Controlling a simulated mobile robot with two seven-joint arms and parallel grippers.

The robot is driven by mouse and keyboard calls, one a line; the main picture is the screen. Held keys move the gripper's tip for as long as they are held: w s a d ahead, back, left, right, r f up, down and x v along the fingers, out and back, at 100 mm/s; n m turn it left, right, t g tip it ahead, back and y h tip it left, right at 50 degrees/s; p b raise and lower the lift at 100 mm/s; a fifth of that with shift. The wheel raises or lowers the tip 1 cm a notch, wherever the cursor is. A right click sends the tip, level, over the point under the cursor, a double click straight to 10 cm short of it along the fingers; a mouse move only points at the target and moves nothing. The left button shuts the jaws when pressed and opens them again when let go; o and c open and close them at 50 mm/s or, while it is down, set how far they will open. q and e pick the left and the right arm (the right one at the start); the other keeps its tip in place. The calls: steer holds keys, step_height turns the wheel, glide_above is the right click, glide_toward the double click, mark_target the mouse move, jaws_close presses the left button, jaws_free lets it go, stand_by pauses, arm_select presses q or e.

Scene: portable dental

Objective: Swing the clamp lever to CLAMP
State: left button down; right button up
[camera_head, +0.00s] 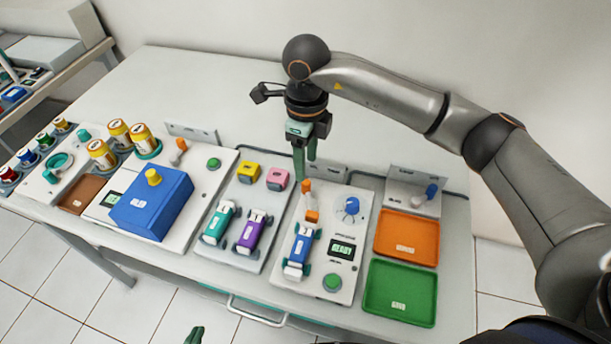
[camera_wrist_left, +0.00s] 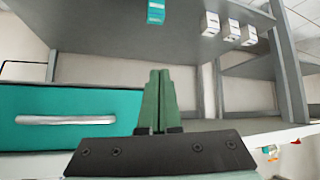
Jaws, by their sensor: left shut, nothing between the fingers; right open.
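An orange-topped lever (camera_head: 306,186) stands at the back left of the white panel (camera_head: 345,265) with the "READY" display; I take it for the clamp lever, but no lettering beside it is legible. An orange block (camera_head: 312,216) is just in front of it. My right gripper (camera_head: 305,172) is open, pointing down, with its green fingertips right behind and above the lever's top; whether they touch it I cannot tell. My left gripper (camera_head: 195,336) shows only its tips at the bottom edge. In the left wrist view its fingers (camera_wrist_left: 158,100) are shut and empty.
The panel also has a blue knob (camera_head: 351,206), a green button (camera_head: 332,282) and a blue toy car (camera_head: 299,250). Orange (camera_head: 437,241) and green (camera_head: 432,290) trays lie to its right. Left stand two more cars and a blue box (camera_head: 150,205).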

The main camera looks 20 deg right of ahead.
mark_target(306, 181)
step_height(306, 181, down, 6)
steer(key=shift+w+f, duration=0.1)
steer(key=shift+f, duration=0.1)
jaws_close()
stand_by(0.5)
